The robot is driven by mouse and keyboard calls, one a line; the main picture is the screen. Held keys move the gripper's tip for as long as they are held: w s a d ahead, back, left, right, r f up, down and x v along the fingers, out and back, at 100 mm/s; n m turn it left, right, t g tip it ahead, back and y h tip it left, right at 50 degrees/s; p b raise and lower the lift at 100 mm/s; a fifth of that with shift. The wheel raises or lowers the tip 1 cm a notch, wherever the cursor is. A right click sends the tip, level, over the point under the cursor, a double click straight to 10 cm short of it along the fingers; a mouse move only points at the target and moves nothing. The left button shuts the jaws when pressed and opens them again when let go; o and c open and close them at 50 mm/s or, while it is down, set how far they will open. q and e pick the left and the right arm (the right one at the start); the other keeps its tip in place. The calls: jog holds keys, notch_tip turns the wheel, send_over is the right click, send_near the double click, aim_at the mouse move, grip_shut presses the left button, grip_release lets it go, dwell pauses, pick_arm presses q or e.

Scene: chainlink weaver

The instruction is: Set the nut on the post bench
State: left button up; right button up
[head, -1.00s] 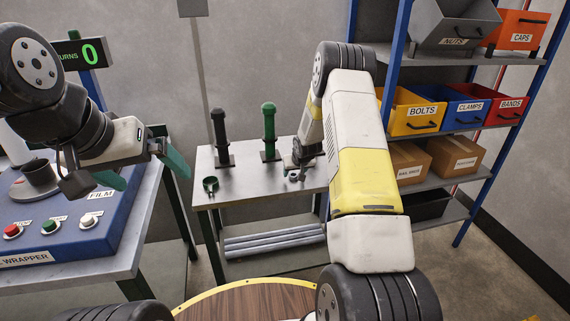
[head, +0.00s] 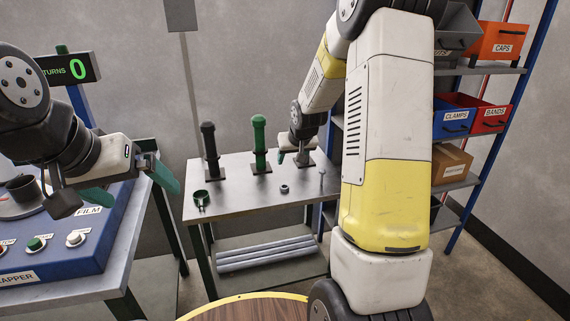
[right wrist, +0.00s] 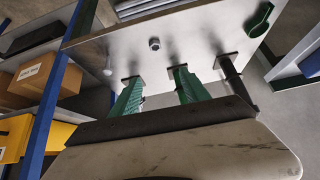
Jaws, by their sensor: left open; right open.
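The small grey nut (head: 284,189) lies on the metal post bench (head: 240,202), in front of the green post (head: 259,145). It also shows in the right wrist view (right wrist: 154,44), apart from the fingers. My right gripper (head: 292,158) is open and empty above the back right of the bench, behind and right of the nut. Its green fingers (right wrist: 158,95) show in the right wrist view. My left gripper (head: 135,185) is open and empty at the left, over the wrapper table. The black post (head: 210,152) stands left of the green one.
A dark green ring clamp (head: 201,199) lies at the bench's front left. A thin upright pin (head: 322,181) is right of the nut. Grey pipes (head: 265,253) lie on the bench's lower shelf. A bin rack (head: 470,135) stands at the right. A blue wrapper (head: 70,240) stands at the left.

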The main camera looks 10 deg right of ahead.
jog(key=s+a+f+v, duration=0.1)
jog(key=a+v, duration=0.1)
jog(key=v, duration=0.9)
jog(key=s+a+r, duration=0.1)
jog(key=s+r, duration=0.2)
jog(key=s, duration=0.5)
jog(key=s+a+r+y, duration=0.1)
jog(key=s+a+r, duration=0.1)
jog(key=s, duration=0.7)
jog(key=s+a+r+y, duration=0.1)
jog(key=s+a+r, duration=0.1)
jog(key=s, duration=0.6)
jog(key=shift+s+r+g, duration=0.3)
jog(key=shift+r+g, duration=0.1)
jog(key=shift+r, duration=0.4)
jog(key=shift+a, duration=0.1)
